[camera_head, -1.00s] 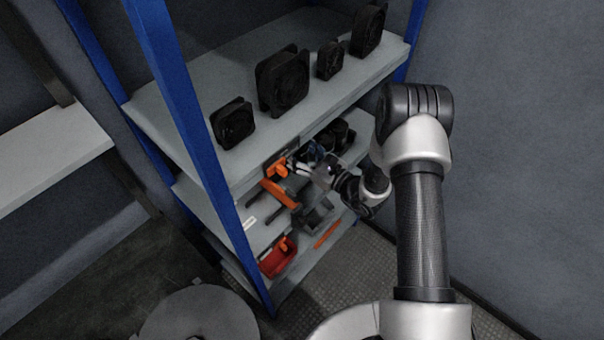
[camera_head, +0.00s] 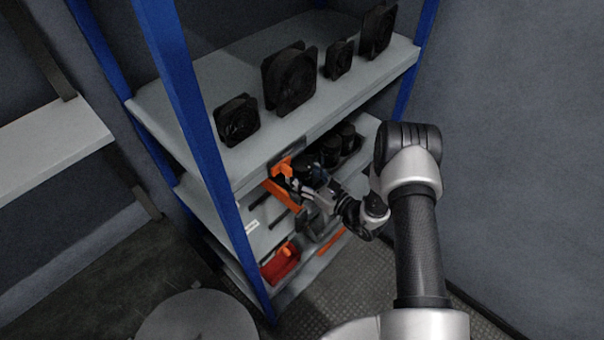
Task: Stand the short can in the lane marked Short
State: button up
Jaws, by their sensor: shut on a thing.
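My gripper (camera_head: 302,186) reaches into the middle level of the shelf unit from the right. It is shut on a small dark can (camera_head: 304,171), which I take to be the short can; my fingers partly hide it. The can is close to an orange upright piece (camera_head: 283,167) and a long orange bar (camera_head: 283,196). Whether its base touches the shelf cannot be told. A white label (camera_head: 251,227) sits on the shelf's front edge to the left, too small to read. I cannot tell which lane is marked Short.
Several dark cans (camera_head: 331,151) stand behind my gripper, to the right. Black fans (camera_head: 289,80) stand on the top shelf (camera_head: 200,82) above. A blue post (camera_head: 190,110) rises at the left front. A red bin (camera_head: 280,262) sits on the lower shelf.

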jog(key=shift+f, duration=0.1)
jog(key=o, duration=1.6)
jog(key=shift+r, duration=0.25)
jog(key=p+v, duration=0.2)
jog(key=v, duration=1)
jog(key=shift+f, duration=0.1)
